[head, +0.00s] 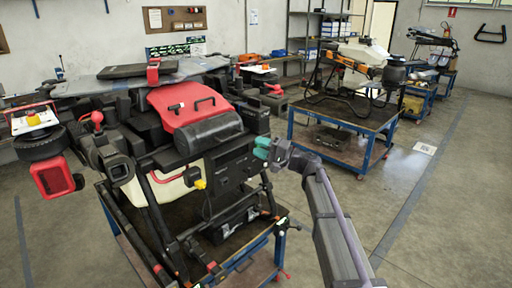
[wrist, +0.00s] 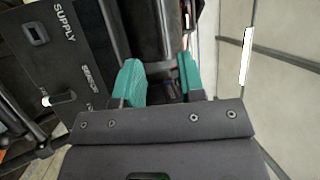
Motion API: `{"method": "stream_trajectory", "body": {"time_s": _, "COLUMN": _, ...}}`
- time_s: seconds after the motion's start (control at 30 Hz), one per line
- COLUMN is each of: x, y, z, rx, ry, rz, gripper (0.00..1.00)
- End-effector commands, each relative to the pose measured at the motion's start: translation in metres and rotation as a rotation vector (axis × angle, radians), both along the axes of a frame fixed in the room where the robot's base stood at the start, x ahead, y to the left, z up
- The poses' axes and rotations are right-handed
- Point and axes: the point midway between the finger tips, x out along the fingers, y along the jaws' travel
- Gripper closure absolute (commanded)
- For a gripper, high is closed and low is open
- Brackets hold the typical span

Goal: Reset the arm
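My gripper (head: 265,148) is at the end of my arm, close to the right side of the spray drone (head: 190,100) in the head view. In the wrist view my gripper (wrist: 160,70) has two teal fingers standing well apart, with no object clearly held between them. A dark rounded part of the drone (wrist: 150,30) lies beyond the fingertips. I cannot tell whether the fingers touch it. A black panel marked SUPPLY (wrist: 62,50) with a light-tipped knob or switch (wrist: 60,99) is left of the fingers.
The drone stands on a blue-framed cart (head: 240,262). A second cart (head: 335,140) with another drone (head: 355,62) stands behind to the right. Shelves and more carts line the back. The concrete floor (head: 440,220) at right is clear.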

Motion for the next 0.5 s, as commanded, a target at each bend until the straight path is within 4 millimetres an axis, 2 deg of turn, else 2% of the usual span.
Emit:
{"method": "stream_trajectory", "body": {"time_s": 0.13, "x": -0.004, "y": 0.002, "z": -0.005, "rx": -0.031, "ry": 0.008, "rz": 0.025, "gripper": 0.64}}
{"method": "stream_trajectory", "body": {"time_s": 0.17, "x": -0.008, "y": 0.004, "z": -0.012, "rx": -0.069, "ry": 0.009, "rz": 0.036, "gripper": 0.64}}
{"method": "stream_trajectory", "body": {"time_s": 0.23, "x": -0.033, "y": 0.005, "z": -0.036, "rx": -0.216, "ry": 0.016, "rz": 0.078, "gripper": 0.64}}
{"method": "stream_trajectory", "body": {"time_s": 0.27, "x": -0.050, "y": 0.004, "z": -0.051, "rx": -0.304, "ry": 0.021, "rz": 0.099, "gripper": 0.64}}
{"method": "stream_trajectory", "body": {"time_s": 0.3, "x": -0.076, "y": -0.002, "z": -0.074, "rx": -0.439, "ry": 0.033, "rz": 0.127, "gripper": 0.64}}
{"method": "stream_trajectory", "body": {"time_s": 0.37, "x": -0.119, "y": -0.021, "z": -0.110, "rx": -0.666, "ry": 0.062, "rz": 0.165, "gripper": 0.64}}
{"method": "stream_trajectory", "body": {"time_s": 0.4, "x": -0.149, "y": -0.040, "z": -0.133, "rx": -0.820, "ry": 0.091, "rz": 0.184, "gripper": 0.64}}
{"method": "stream_trajectory", "body": {"time_s": 0.47, "x": -0.191, "y": -0.073, "z": -0.162, "rx": -1.044, "ry": 0.138, "rz": 0.204, "gripper": 0.64}}
{"method": "stream_trajectory", "body": {"time_s": 0.5, "x": -0.219, "y": -0.096, "z": -0.177, "rx": -1.183, "ry": 0.174, "rz": 0.211, "gripper": 0.64}}
